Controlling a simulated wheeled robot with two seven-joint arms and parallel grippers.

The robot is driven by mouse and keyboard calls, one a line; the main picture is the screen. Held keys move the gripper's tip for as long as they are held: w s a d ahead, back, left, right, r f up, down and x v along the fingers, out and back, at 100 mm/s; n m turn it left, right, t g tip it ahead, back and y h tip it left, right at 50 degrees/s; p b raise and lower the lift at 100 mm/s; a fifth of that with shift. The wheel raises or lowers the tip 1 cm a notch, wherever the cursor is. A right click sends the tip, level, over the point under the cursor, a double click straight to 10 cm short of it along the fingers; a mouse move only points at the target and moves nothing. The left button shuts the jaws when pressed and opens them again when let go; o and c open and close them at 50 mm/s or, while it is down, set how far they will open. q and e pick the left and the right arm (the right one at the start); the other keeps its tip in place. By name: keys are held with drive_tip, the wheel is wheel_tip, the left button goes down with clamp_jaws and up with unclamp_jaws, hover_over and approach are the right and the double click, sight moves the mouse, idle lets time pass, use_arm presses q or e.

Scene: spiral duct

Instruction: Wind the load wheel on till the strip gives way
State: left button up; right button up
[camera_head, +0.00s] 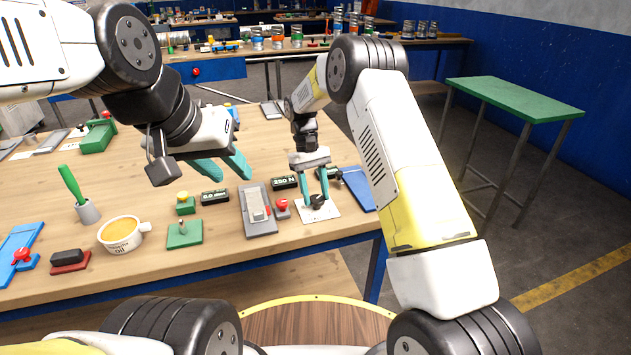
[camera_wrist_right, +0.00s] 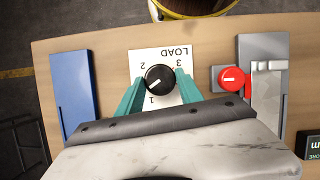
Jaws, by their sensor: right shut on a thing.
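The load wheel is a black knob (camera_head: 317,201) on a white plate marked LOAD, 1, 2 and 3. In the right wrist view the black knob (camera_wrist_right: 159,79) has a white line pointing down and left, near the 1. My right gripper (camera_head: 318,198) is shut on the knob, one teal finger on each side. A grey rig (camera_head: 262,224) stands left of the plate in the head view, with a paler piece on it; I cannot tell the strip's condition. A display (camera_head: 285,182) reads 250 N. My left gripper (camera_head: 224,170) is open and empty above the table.
A red knob (camera_head: 283,206) sits between rig and plate. A second display (camera_head: 215,196) appears to read 0.0 mm. A blue piece (camera_head: 357,188) lies right of the plate. A green block (camera_head: 184,234), an oil cup (camera_head: 121,234) and a green-handled tool (camera_head: 72,185) stand left.

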drive_tip(key=o, duration=1.3)
drive_tip(key=shift+o, duration=0.2)
drive_tip(key=v, duration=0.7)
drive_tip(key=shift+w+r, duration=0.15)
drive_tip(key=shift+r, duration=0.25)
